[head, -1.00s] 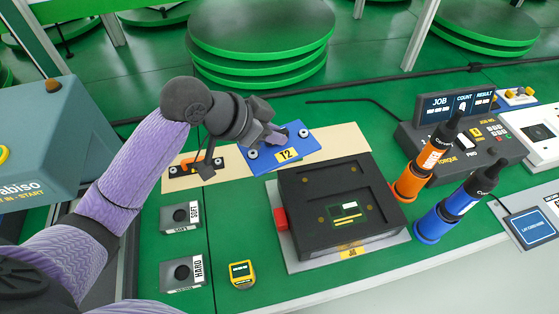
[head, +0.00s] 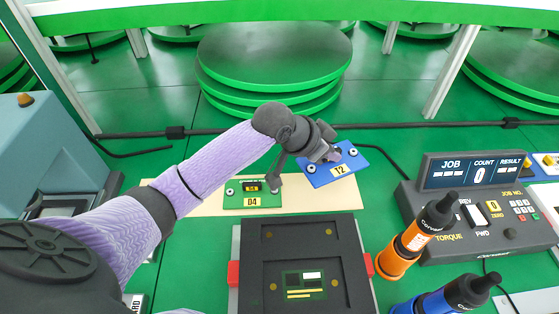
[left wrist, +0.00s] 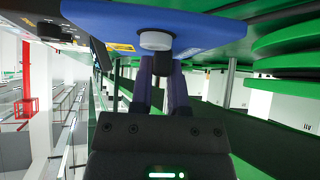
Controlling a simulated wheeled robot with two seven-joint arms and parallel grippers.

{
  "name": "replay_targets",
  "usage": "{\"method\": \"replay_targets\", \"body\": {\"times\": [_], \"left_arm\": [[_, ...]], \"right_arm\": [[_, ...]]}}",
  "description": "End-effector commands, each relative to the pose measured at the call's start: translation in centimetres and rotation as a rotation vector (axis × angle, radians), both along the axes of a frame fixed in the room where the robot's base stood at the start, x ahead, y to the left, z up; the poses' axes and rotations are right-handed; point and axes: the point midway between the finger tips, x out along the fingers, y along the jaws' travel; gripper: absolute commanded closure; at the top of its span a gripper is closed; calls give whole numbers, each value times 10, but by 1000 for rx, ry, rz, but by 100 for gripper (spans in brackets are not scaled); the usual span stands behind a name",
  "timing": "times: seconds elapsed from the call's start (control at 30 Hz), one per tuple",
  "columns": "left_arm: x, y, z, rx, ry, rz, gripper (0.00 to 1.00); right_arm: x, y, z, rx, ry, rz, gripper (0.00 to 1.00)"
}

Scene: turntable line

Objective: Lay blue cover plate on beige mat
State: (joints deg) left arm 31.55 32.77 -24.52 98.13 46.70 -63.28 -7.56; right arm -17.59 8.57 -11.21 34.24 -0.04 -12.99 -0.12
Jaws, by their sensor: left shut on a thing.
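The blue cover plate (head: 318,178), marked T2, has a pale round knob at each end. My left gripper (head: 331,156) is shut on it. In the head view the plate shows slanted over the back right part of the beige mat (head: 315,200); I cannot tell how high it is. In the left wrist view the blue plate (left wrist: 205,28) spans the top of the picture, with the gripper fingers (left wrist: 162,62) reaching up to it behind a pale knob. A green plate (head: 236,201), marked D4, lies on the mat left of it. My arm hides the mat's left part. My right gripper is not in view.
A black fixture (head: 345,235) with a circuit board stands in front of the mat. An orange screwdriver (head: 407,245) and a blue one (head: 440,300) stand to the right, before a counter console (head: 470,210). Green turntable discs (head: 275,55) lie behind.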

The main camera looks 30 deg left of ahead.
Motion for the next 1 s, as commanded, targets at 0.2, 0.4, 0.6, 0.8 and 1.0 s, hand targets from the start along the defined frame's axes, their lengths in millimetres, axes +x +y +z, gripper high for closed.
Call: {"method": "replay_targets", "body": {"times": [0.2, 0.4, 0.6, 0.8, 1.0], "left_arm": [[-1, 0, -55, -1, 7, 1, 100], [-1, 0, -96, 0, 6, 1, 100], [-1, 0, -93, 1, 1, 0, 100], [-1, 0, -96, 1, 1, 0, 69], [-1, 0, -95, 1, 1, 0, 45]], "right_arm": [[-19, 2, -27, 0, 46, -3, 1], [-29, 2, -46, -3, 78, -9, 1], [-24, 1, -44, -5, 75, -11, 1], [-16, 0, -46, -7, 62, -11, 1], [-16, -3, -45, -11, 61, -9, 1]]}}
